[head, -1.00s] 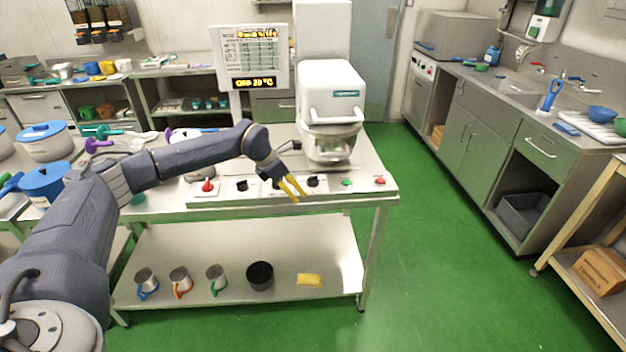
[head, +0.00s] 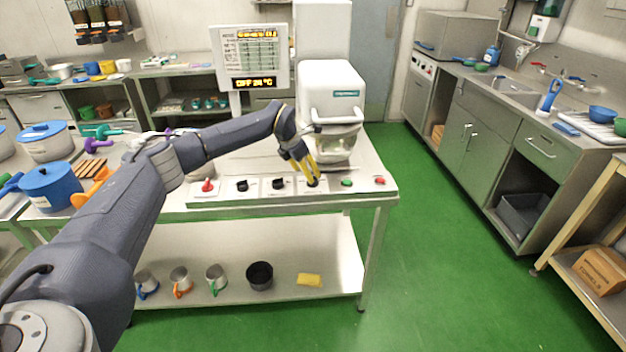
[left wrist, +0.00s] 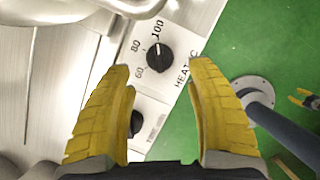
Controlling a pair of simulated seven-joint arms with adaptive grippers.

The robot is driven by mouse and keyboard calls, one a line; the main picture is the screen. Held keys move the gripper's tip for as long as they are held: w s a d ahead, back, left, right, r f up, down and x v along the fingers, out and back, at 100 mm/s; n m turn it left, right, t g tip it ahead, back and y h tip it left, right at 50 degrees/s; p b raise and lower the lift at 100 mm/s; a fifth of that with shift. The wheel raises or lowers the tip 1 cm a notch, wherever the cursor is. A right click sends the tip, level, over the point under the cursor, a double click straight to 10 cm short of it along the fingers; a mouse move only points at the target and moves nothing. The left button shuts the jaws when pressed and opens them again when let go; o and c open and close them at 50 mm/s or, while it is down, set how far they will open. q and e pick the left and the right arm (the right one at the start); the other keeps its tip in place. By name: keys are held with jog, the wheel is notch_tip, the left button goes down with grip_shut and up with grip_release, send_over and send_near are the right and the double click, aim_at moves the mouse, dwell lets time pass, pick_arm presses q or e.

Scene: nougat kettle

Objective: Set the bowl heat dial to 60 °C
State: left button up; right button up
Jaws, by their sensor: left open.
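The heat dial (left wrist: 159,57) is a black round knob on the white console panel, marked 60, 80 and 100 with the word HEAT beside it. A pale mark on it appears to face the 100 side; its exact setting is too small to read. My left gripper (left wrist: 160,80) is open, its yellow fingertips just short of the dial and on either side of it, apart from it. In the head view the left gripper (head: 312,183) hangs over that knob and partly hides it. Yellow fingers at the left wrist view's right edge appear to be my right gripper (left wrist: 305,100).
A second black knob (left wrist: 137,123) sits between the fingers. The console also has a red knob (head: 207,186), a green button (head: 347,182) and a red button (head: 380,180). The white kettle machine (head: 332,95) stands close behind. A display (head: 250,60) shows OFF and a temperature.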

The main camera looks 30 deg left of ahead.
pick_arm(q)
jog(key=shift+w+x, duration=0.2)
jog(key=shift+x, duration=1.15)
jog(key=shift+w+x, duration=0.2)
jog(key=shift+x, duration=1.1)
jog(key=shift+d+r, duration=0.15)
jog(key=c, duration=1.2)
